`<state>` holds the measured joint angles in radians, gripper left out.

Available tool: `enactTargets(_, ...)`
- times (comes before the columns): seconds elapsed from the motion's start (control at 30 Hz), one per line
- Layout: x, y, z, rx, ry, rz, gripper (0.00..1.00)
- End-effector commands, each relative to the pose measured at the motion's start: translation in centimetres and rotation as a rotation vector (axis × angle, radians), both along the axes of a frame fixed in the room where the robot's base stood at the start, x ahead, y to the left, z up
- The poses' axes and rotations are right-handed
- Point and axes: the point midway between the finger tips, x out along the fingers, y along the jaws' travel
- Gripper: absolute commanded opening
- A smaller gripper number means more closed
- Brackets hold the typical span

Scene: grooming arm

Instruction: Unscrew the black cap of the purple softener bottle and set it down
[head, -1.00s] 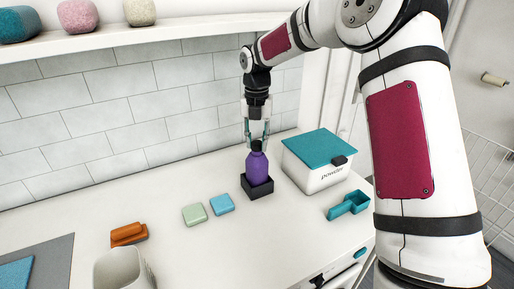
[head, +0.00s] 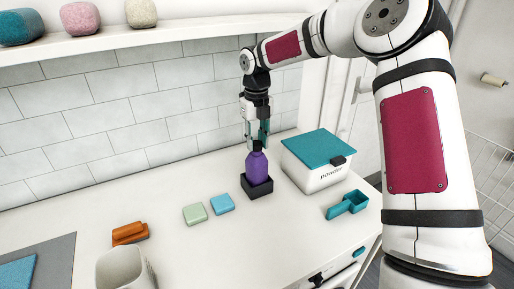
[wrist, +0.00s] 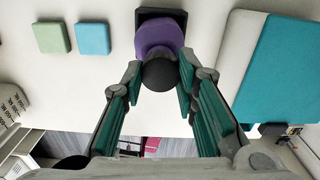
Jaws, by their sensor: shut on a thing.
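The purple softener bottle (head: 257,168) stands upright in a small black square holder (head: 257,189) on the white counter. Its round black cap (wrist: 160,74) shows in the wrist view on top of the purple bottle (wrist: 160,36). My gripper (head: 257,146) points straight down over the bottle with its fingertips at the cap. In the wrist view my gripper (wrist: 160,82) has a teal-padded finger on each side of the cap and is shut on it. I cannot tell whether the cap is loose.
A white powder box (head: 316,168) with a teal lid stands close right of the bottle, a teal scoop (head: 348,205) in front of it. Green (head: 194,213) and blue (head: 222,203) blocks lie to the left. An orange brush-like item (head: 130,233) and a beige container (head: 124,269) are further left.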

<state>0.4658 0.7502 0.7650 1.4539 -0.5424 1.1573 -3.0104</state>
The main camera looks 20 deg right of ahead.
Motion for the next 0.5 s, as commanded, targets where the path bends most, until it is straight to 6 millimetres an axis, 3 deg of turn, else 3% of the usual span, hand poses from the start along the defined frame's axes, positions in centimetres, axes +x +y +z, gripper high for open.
enactTargets(0.5, -0.03, -0.06, 0.07, 0.000, -0.001, 0.139, 0.00)
